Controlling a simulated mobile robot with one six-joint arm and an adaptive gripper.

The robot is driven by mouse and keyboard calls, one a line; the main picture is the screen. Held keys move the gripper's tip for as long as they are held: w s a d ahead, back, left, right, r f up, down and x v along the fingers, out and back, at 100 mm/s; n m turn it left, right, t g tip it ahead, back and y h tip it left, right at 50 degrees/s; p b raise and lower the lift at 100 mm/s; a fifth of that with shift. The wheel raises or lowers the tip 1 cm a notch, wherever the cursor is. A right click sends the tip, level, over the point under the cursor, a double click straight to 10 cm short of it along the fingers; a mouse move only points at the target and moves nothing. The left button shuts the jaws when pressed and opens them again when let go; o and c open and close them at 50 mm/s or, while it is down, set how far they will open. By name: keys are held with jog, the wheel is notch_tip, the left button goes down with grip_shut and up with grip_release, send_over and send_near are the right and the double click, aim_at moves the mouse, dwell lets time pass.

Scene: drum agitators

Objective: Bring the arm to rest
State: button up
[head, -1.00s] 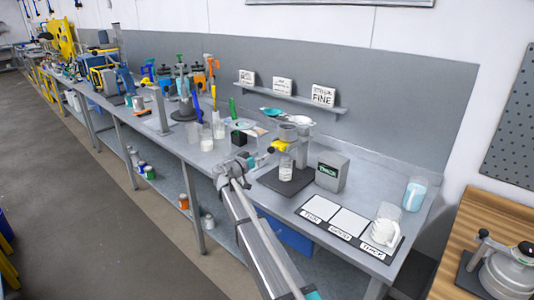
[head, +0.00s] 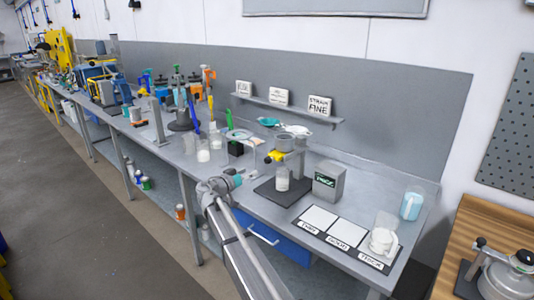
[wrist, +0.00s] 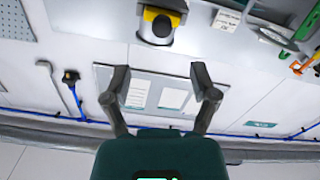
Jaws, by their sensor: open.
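My arm (head: 236,243) reaches up from the bottom of the head view, its wrist (head: 213,190) beside the front edge of the grey bench (head: 232,198). A teal part (head: 238,180) shows at the wrist, but the fingers cannot be made out there. In the wrist view my gripper (wrist: 160,85) is open, its two dark fingers wide apart with nothing between them. Behind the fingers, papers (wrist: 150,92) hang on a pale wall.
A stand with a jar (head: 282,180) is on the bench right of my wrist. Nearby are a grey box (head: 328,181), a mat (head: 345,238) with a white jug (head: 383,242), and a beaker of blue liquid (head: 411,206). A blue drawer (head: 275,236) is below. The floor (head: 90,240) at left is clear.

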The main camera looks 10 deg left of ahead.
jog(key=s+d+f+g, duration=0.3)
jog(key=s+d+f, duration=0.1)
jog(key=d, duration=0.5)
jog(key=s+d+f+g+y, duration=0.1)
jog(key=s+d+f+g, duration=0.2)
jog(key=d, duration=0.6)
jog(key=s+d+f+g, duration=0.3)
jog(key=s+d+f, duration=0.2)
jog(key=d, duration=0.4)
jog(key=shift+d+n+y, duration=0.3)
jog(key=shift+y, duration=0.1)
jog(key=s+d+f+g+y, duration=0.1)
jog(key=s+d, duration=0.1)
jog(key=s, duration=0.1)
jog(key=s+d+f+g+y, duration=0.1)
jog(key=s+d+f, duration=0.1)
jog(key=s, duration=0.1)
jog(key=s+d+f+n+g+y, duration=0.1)
jog(key=s+d, duration=0.2)
jog(key=s, duration=0.1)
jog(key=shift+f+g, duration=0.2)
jog(key=shift+g, duration=0.2)
jog(key=s+d+f+n+g+y, duration=0.2)
jog(key=s+y, duration=0.3)
jog(key=s, duration=0.6)
jog(key=shift+d, duration=0.15)
jog(key=shift+w, duration=0.1)
